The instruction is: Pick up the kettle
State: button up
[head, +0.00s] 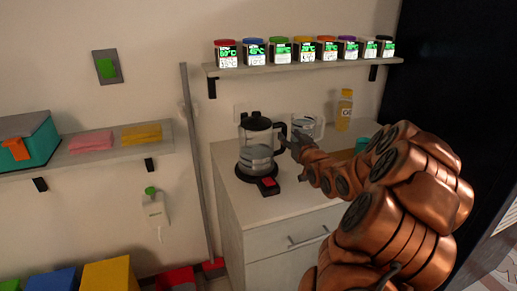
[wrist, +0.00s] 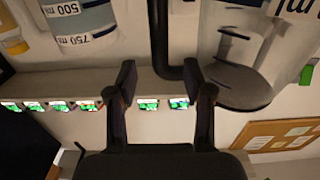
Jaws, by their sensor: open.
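The kettle (head: 257,158) is a clear glass jug with a black lid and handle, upright on a black base (head: 267,183) with a red switch, on the white cabinet. Liquid shows inside. My gripper (head: 289,137) is at the kettle's right side, near its handle. In the wrist view, which is upside down, my gripper (wrist: 165,82) is open with nothing clamped. The black kettle handle (wrist: 160,38) runs between the lines of the two fingers. Whether it lies inside the jaws or just beyond cannot be told. The kettle's body (wrist: 240,60) fills the upper right.
A glass measuring jug (head: 308,124) stands right behind my gripper; it also shows in the wrist view (wrist: 85,20). A yellow bottle (head: 344,110) stands further right. The counter front (head: 270,207) is clear.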

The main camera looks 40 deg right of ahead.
aim_at(286, 132)
jog(key=shift+p+x, duration=0.65)
jog(key=shift+x, duration=1.75)
grip_shut()
